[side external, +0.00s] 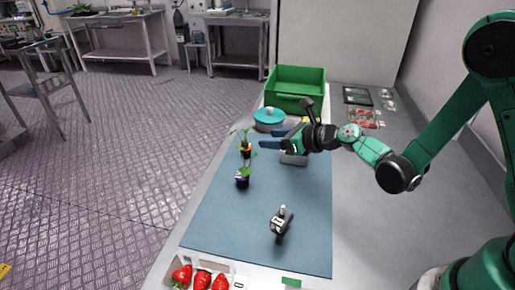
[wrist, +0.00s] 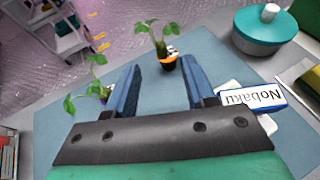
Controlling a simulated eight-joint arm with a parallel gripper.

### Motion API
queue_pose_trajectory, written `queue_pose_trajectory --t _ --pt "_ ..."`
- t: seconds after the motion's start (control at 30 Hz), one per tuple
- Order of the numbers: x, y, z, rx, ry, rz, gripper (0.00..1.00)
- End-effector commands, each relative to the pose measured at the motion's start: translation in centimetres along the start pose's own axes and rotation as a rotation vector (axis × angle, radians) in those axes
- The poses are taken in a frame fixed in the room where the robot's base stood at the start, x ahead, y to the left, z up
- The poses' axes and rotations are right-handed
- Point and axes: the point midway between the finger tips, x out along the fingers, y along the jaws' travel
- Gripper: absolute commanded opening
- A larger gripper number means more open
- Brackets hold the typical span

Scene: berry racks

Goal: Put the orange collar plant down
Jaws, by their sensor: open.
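The orange collar plant (side external: 245,152) stands upright on the blue mat (side external: 215,222), with green leaves above a dark pot. In the wrist view the orange collar plant (wrist: 168,64) is just beyond the fingertips, nearer the right finger. My gripper (side external: 266,138) is open, its blue fingers pointing toward the plant with nothing held. In the wrist view my gripper (wrist: 158,70) shows a clear gap between the fingers. A second plant with a purplish collar (side external: 242,181) stands nearer the front; it also shows in the wrist view (wrist: 105,93), partly hidden by the left finger.
A box marked Nobaku (wrist: 252,98) lies right of my fingers. A grey handheld device (side external: 281,222) and a strawberry tray (side external: 234,282) are nearer the front.

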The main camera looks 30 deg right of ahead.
Motion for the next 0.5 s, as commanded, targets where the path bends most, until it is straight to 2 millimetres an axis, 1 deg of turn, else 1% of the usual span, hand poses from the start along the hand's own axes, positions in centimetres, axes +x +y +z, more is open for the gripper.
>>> queue_pose_trajectory --t 0.07,0.13,0.17,0.23,0.27,0.37,0.4,0.47,0.5 --pt "-0.6 0.0 0.0 -0.005 0.001 -0.001 0.49" --pt "-1.0 0.1 0.2 -0.045 0.01 0.001 0.49" --pt "-1.2 0.2 0.4 -0.08 0.017 0.003 0.49" --pt "-1.7 0.4 0.9 -0.219 0.045 0.01 0.49" --pt "-2.0 0.6 1.1 -0.305 0.063 0.015 0.49" --pt "-3.7 1.3 2.1 -0.679 0.139 0.052 0.49" --pt "-4.6 1.5 2.3 -0.851 0.173 0.075 0.49" --pt "-6.0 1.9 2.6 -1.109 0.223 0.12 0.49" --pt "-7.0 2.2 2.6 -1.279 0.255 0.156 0.49"
